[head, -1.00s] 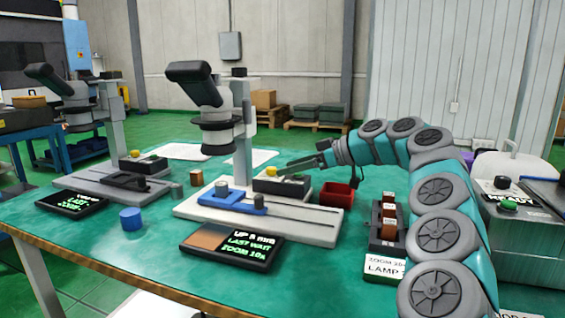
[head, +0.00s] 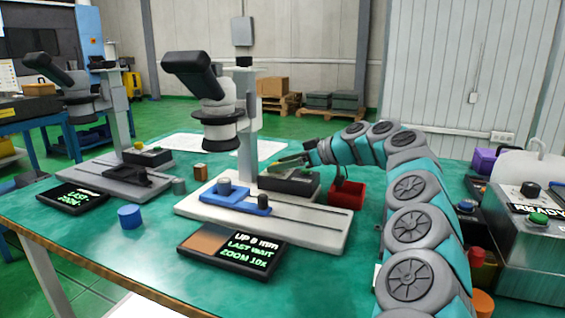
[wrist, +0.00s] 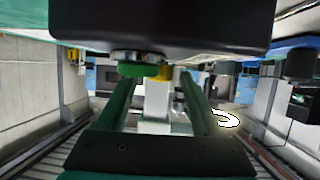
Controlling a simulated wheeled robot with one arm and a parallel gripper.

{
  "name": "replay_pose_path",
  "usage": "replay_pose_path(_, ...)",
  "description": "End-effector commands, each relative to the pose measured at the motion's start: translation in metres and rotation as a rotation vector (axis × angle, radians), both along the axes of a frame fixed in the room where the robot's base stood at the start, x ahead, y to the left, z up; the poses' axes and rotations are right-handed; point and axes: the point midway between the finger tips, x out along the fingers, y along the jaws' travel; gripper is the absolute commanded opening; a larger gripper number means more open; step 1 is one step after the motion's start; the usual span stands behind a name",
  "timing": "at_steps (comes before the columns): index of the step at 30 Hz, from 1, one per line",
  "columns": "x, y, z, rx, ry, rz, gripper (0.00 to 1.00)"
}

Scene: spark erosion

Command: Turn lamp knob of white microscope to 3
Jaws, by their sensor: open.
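The white microscope (head: 249,115) stands in the middle of the table, with a black head and eyepiece. A black box (head: 290,184) sits on its pale base (head: 320,232). My gripper (head: 284,162) is at the top of this box, its open fingers pointing left. The wrist view looks upside down: the black box (wrist: 160,25) fills the top, with a green round knob (wrist: 138,70) and a yellow piece (wrist: 165,74) by it. Both show between the two fingers of my gripper (wrist: 158,88), with nothing clamped. Knob marks cannot be read.
A blue fixture (head: 236,199) lies on the base. A display (head: 235,248) reads UP, LAST WAIT, ZOOM 10x.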

Motion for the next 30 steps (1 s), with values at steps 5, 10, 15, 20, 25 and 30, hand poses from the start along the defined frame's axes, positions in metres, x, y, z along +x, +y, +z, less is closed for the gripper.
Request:
replay_pose_path(5, 0.0007, 0.0013, -0.0006, 0.001, 0.0, 0.0, 0.67)
replay_pose_path(10, 0.0006, 0.0011, -0.0004, 0.001, -0.001, -0.001, 0.6)
replay_pose_path(15, 0.0006, 0.001, -0.0004, 0.001, 0.0, 0.0, 0.41)
replay_pose_path(20, 0.0006, 0.0009, -0.0002, 0.001, 0.0, 0.0, 0.23)
replay_pose_path(25, 0.0005, 0.001, -0.0002, 0.001, 0.0, 0.0, 0.04)
replay_pose_path(30, 0.0005, 0.001, -0.0002, 0.001, 0.0, 0.0, 0.0)
